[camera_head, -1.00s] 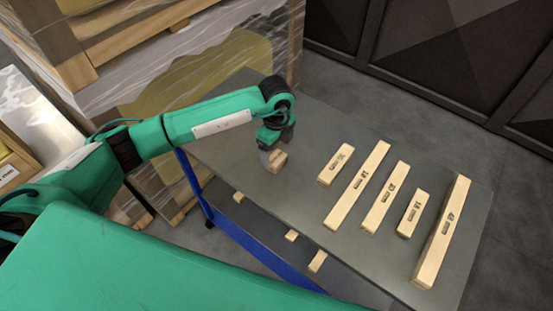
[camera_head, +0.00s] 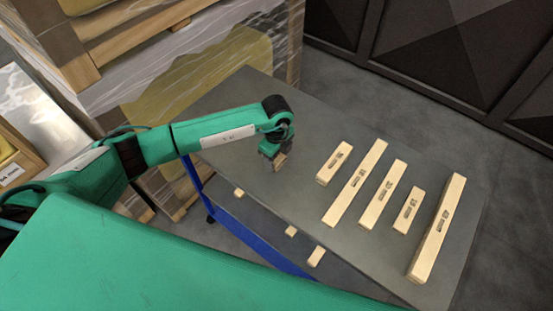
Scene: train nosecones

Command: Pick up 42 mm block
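My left gripper (camera_head: 273,153) is over the left part of the grey table, pointing down. A small wooden block (camera_head: 281,162) shows at its fingertips, partly covered by the gripper. I cannot tell whether the fingers are closed on it or whether it touches the table. Several wooden blocks of different lengths lie to the right: a short one (camera_head: 334,163), a long one (camera_head: 356,183), a medium one (camera_head: 384,195), a short one (camera_head: 408,210) and the longest (camera_head: 437,228). Their dark printed numbers are too small to read surely, so I cannot tell which is 42 mm. My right gripper is out of view.
The grey table top (camera_head: 300,215) is bare between the gripper and the row of blocks. Small wooden pieces (camera_head: 316,256) show below its front edge, near a blue frame bar (camera_head: 245,238). A wrapped pallet load (camera_head: 215,75) stands behind on the left.

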